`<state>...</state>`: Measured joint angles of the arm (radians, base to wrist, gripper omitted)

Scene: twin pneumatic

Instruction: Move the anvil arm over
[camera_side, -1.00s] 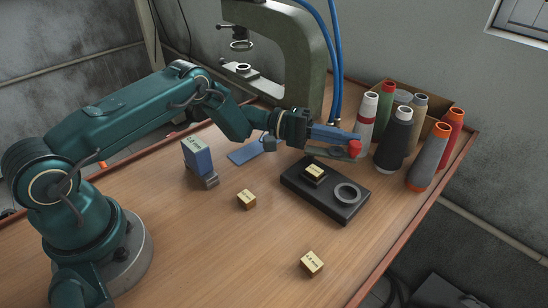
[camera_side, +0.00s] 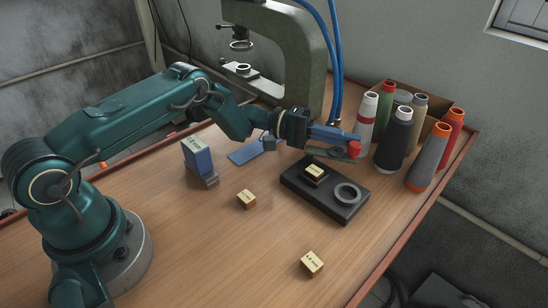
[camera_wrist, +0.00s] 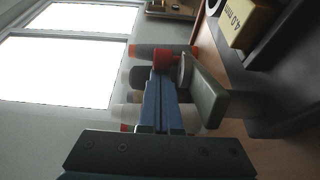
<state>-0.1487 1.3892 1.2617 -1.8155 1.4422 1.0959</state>
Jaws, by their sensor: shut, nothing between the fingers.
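The anvil arm (camera_side: 318,151) is a flat grey-green bar with a round grey seat on it, just below my gripper in the side view. In the wrist view its grey-green end (camera_wrist: 205,97) and the edge of the round seat show right beside my fingers. My gripper (camera_side: 353,149) has blue fingers and red tips, held level and shut with nothing in it. The red tips (camera_wrist: 166,60) also show in the wrist view, close to the seat. I cannot tell if they touch it. The anvil arm's inner end is hidden behind my wrist.
A grey-green C-frame press (camera_side: 310,60) stands behind. A black tray (camera_side: 332,205) holds a yellow block (camera_side: 315,173) and a grey ring (camera_side: 347,193) below my gripper. Several thread cones crowd the right, including a black one (camera_side: 394,140). The front table is mostly clear.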

